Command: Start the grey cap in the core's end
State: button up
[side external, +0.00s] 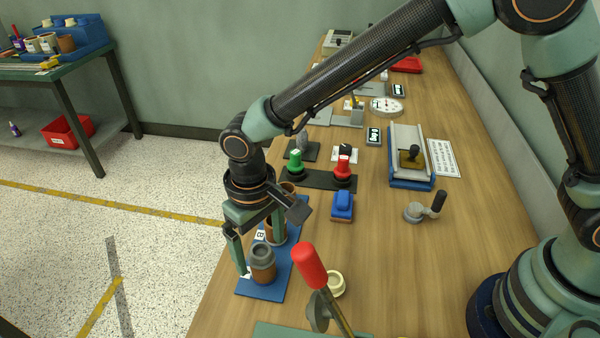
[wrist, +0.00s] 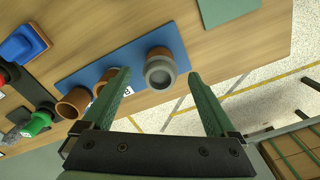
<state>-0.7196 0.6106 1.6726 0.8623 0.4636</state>
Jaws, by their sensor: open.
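A brown core (side external: 263,273) stands upright near the front end of a blue board (side external: 283,285). The grey cap (side external: 262,251) sits at its upper end; how deep it sits I cannot tell. In the wrist view the grey cap (wrist: 159,73) shows its round top, with the brown core (wrist: 160,53) behind it. My gripper (wrist: 158,74) is open and empty, with the cap seen between its spread fingertips. In the side view my gripper (side external: 260,248) hangs over the board, one finger left of the capped core. Contact with the cap is not visible.
More brown cores (wrist: 73,103) stand uncapped along the board. A red-handled tool (side external: 310,266) and a cream ring (side external: 334,284) are close on the right. A blue block (side external: 342,205) and green and red knobs (side external: 342,168) lie farther back. The table's left edge is near.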

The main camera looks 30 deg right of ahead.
aim_at(260, 250)
notch_tip(260, 250, up, 11)
jog(key=w+d+r+t, duration=0.1)
jog(key=w+d+r, duration=0.1)
jog(key=d+r, duration=0.35)
jog(key=s+d+m+t, duration=0.1)
jog(key=s+d+t, duration=0.1)
jog(key=d, duration=1)
jog(key=s+d+r+m+t, duration=0.1)
jog(key=s+d, duration=0.4)
jog(key=d, duration=0.7)
jog(key=shift+s+r+m+t, duration=0.25)
jog(key=shift+m+t, duration=0.25)
jog(key=shift+t, duration=0.3)
jog(key=shift+d+r, duration=0.1)
